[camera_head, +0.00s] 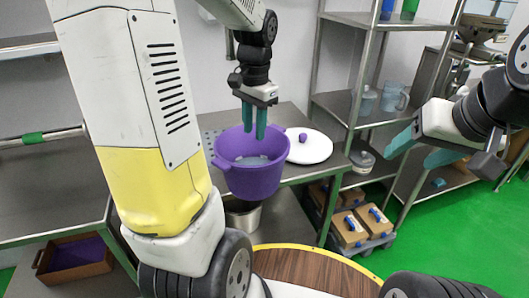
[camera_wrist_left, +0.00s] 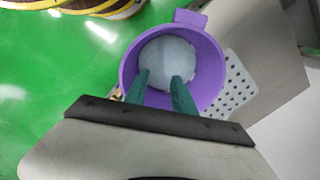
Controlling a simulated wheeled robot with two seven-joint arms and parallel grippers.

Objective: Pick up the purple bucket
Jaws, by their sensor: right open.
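The purple bucket (camera_head: 252,182) stands upright by the front edge of the steel table, with a pale round surface inside it. My left gripper (camera_head: 255,130) points down over the bucket's mouth, its teal fingers a little apart. In the left wrist view both fingertips (camera_wrist_left: 159,80) show against the inside of the purple bucket (camera_wrist_left: 212,65), with a gap and nothing between them. I cannot tell how deep they reach. My right gripper (camera_head: 412,148) is open and empty in the air at the right, well away from the bucket.
A white lid (camera_head: 309,148) with a purple knob lies right of the bucket. A metal pot (camera_head: 243,218) stands below. A steel shelf (camera_head: 350,107) with jugs stands at the right, cardboard boxes (camera_head: 350,228) below it. A round wooden top (camera_head: 315,270) is in front.

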